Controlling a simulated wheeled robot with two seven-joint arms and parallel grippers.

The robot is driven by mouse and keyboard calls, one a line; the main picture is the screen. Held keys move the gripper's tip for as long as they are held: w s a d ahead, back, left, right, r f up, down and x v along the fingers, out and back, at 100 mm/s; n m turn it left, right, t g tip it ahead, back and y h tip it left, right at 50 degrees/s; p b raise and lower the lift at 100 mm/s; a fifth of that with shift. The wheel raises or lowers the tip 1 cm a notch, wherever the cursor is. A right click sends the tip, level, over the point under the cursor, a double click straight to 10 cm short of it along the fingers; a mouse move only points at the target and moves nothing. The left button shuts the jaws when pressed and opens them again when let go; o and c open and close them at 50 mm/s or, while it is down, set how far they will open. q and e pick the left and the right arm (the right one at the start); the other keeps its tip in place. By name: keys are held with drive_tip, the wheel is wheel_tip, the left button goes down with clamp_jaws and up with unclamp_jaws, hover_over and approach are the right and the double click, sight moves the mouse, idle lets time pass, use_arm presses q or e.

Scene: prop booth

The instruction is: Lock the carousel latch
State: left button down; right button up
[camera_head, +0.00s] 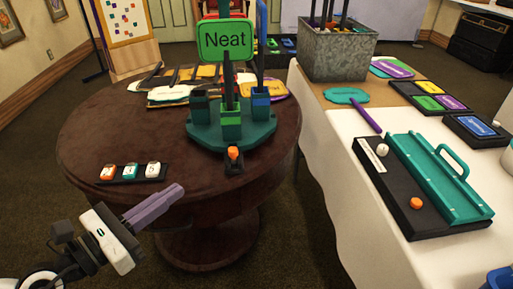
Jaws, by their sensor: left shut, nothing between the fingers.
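The carousel has a teal base (205,135) and stands on the round dark wooden table (100,130). My left gripper (178,191), with purple fingers, is shut and empty. It is at the table's front left edge, left of and nearer than the orange knob, apart from it. My right gripper does not show.
A dark strip with orange, teal and white buttons (132,172) lies near my left gripper. Flat colored cards (168,95) lie behind the carousel. At right, a white-covered table (345,150) holds a teal handled tray (435,175) and a metal bin (338,55).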

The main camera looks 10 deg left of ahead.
use_arm(q)
drive_tip(key=shift+s+r, duration=0.1)
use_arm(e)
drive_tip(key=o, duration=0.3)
use_arm(q)
drive_tip(key=p, duration=0.6)
approach(230, 154)
drive_tip(key=x, duration=0.5)
drive_tip(key=shift+w+d+r, duration=0.15)
drive_tip(key=shift+w, duration=0.2)
drive_tip(key=shift+w+d, duration=0.2)
drive_tip(key=shift+w, duration=0.1)
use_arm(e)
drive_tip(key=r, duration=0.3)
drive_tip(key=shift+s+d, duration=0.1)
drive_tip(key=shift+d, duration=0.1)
